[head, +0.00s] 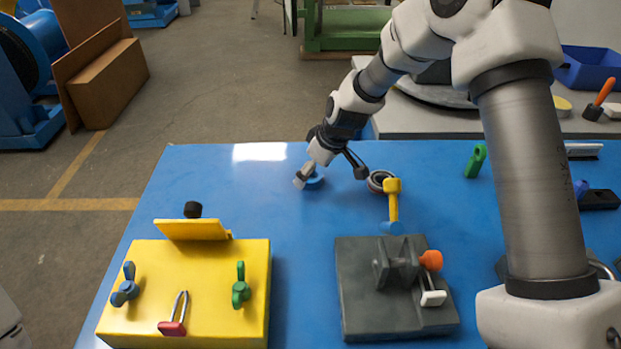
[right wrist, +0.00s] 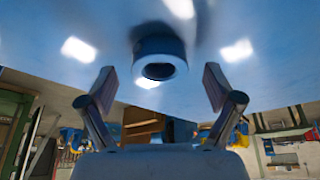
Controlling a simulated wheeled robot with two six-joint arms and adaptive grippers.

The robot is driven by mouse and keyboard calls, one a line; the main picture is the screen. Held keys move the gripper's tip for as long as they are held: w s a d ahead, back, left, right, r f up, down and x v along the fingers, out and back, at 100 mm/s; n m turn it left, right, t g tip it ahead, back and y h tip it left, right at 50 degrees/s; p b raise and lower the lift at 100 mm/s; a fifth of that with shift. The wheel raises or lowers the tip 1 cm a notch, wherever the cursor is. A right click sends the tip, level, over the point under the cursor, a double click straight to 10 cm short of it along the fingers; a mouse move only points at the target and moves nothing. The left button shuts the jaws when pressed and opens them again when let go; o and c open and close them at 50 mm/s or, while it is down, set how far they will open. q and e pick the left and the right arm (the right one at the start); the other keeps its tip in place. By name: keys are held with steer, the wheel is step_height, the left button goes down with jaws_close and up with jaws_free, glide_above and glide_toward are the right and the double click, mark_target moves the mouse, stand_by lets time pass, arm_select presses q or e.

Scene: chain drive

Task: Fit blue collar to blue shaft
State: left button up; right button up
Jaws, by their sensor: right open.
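The blue collar (head: 315,181) stands on the blue table, partly hidden by my right gripper. In the right wrist view the collar (right wrist: 160,62) is a short blue ring with a dark bore, between the fingers and beyond their tips. My right gripper (head: 330,176) is open and empty, its fingers spread to either side of the collar with gaps visible. My left gripper is not in view.
A yellow fixture (head: 190,300) with blue and green wing knobs stands at front left. A dark grey ring (head: 379,181) lies right of my gripper, near the yellow handle (head: 393,203). A green clip (head: 475,161) is farther right. The table between the fixtures is clear.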

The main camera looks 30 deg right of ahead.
steer(key=shift+w+f, duration=0.25)
steer(key=shift+f, duration=0.3)
steer(key=shift+s+r, duration=0.1)
steer(key=c, duration=1.6)
steer(key=shift+r, duration=0.15)
